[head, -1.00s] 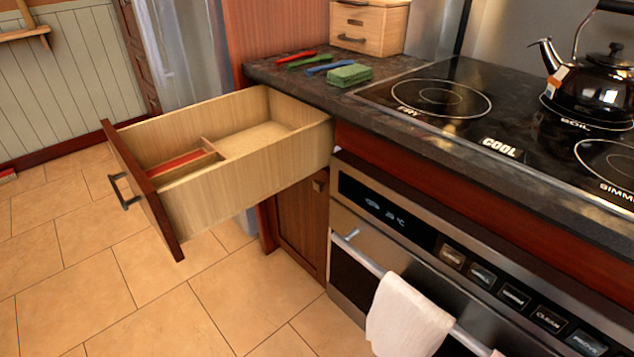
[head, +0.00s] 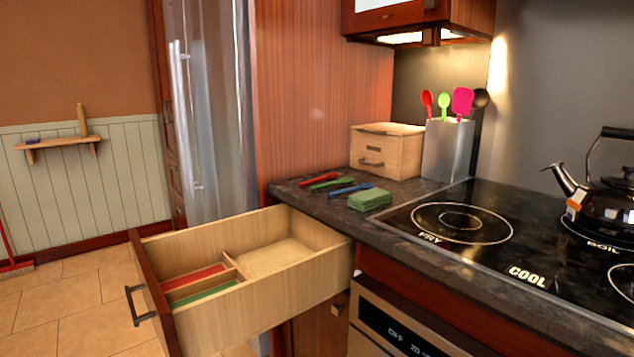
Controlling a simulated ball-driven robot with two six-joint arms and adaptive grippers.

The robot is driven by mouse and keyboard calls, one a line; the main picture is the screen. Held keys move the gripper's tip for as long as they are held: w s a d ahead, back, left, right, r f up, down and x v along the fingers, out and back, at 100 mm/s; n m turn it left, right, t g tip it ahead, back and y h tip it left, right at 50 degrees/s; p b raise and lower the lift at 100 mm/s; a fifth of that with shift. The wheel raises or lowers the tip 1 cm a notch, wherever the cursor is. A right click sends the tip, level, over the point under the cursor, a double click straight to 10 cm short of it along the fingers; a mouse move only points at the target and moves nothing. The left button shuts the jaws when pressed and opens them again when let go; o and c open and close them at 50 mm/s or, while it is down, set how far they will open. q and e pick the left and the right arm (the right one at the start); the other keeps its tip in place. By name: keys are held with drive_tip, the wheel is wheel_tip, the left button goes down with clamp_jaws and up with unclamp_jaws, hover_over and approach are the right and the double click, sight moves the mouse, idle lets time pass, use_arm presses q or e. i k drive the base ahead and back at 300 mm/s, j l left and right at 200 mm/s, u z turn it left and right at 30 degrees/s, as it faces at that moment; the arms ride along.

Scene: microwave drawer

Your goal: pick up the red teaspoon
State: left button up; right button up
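A small red utensil (head: 318,179), which looks like the red teaspoon, lies on the dark counter (head: 320,198) near its back left corner. A green one (head: 330,184) lies just in front of it, and a blue one (head: 350,189) lies a little to the right. They are too small to make out their exact shapes. The open wooden drawer (head: 250,308) below has narrow compartments with a red floor (head: 192,277) and a green floor (head: 205,292), beside a larger bare compartment. Neither of my grippers is in view.
A green sponge (head: 370,199) lies right of the utensils. Behind stand a wooden box (head: 387,151) and a metal holder (head: 447,150) with several colourful utensils. The stove (head: 480,232) with a kettle (head: 600,205) is at right. The drawer juts out below the counter.

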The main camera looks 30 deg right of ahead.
sight(330, 176)
drive_tip(key=i+z, duration=0.15)
drive_tip(key=z, duration=1.05)
drive_tip(key=i+j+z, duration=0.25)
drive_tip(key=j+z, duration=0.2)
drive_tip(key=j, duration=0.2)
drive_tip(key=i+j+z, duration=0.15)
drive_tip(key=j+z, duration=0.3)
drive_tip(key=j, duration=0.25)
drive_tip(key=j+z, duration=0.45)
drive_tip(key=j, duration=0.3)
